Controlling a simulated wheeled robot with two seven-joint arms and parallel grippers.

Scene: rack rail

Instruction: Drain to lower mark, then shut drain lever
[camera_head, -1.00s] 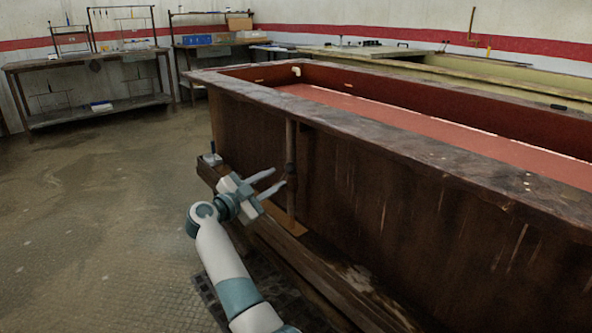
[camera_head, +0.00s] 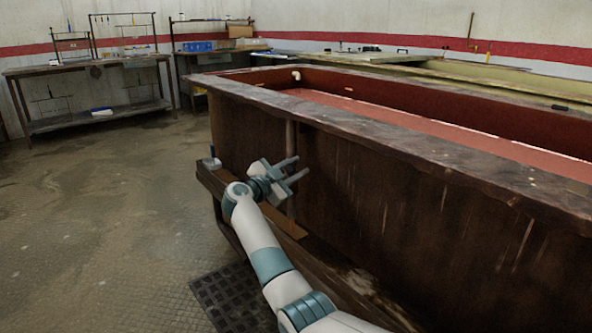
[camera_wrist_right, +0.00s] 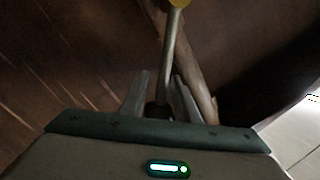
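A long brown tank (camera_head: 400,200) holds reddish liquid (camera_head: 420,121) below its rim. I cannot make out a level mark for certain. A vertical pipe (camera_head: 290,138) runs down the tank's near side. My right gripper (camera_head: 302,168) is beside this pipe, its two fingers apart. The right wrist view shows the open right gripper (camera_wrist_right: 162,92) with a thin metal rod (camera_wrist_right: 171,50), likely the drain lever, in line with the gap between the fingers. My left gripper is out of view.
A wooden ledge (camera_head: 228,190) with a small grey fitting (camera_head: 211,160) runs along the tank's foot. A dark floor mat (camera_head: 225,295) lies below my arm. Benches (camera_head: 85,70) stand at the back left. The floor on the left is clear.

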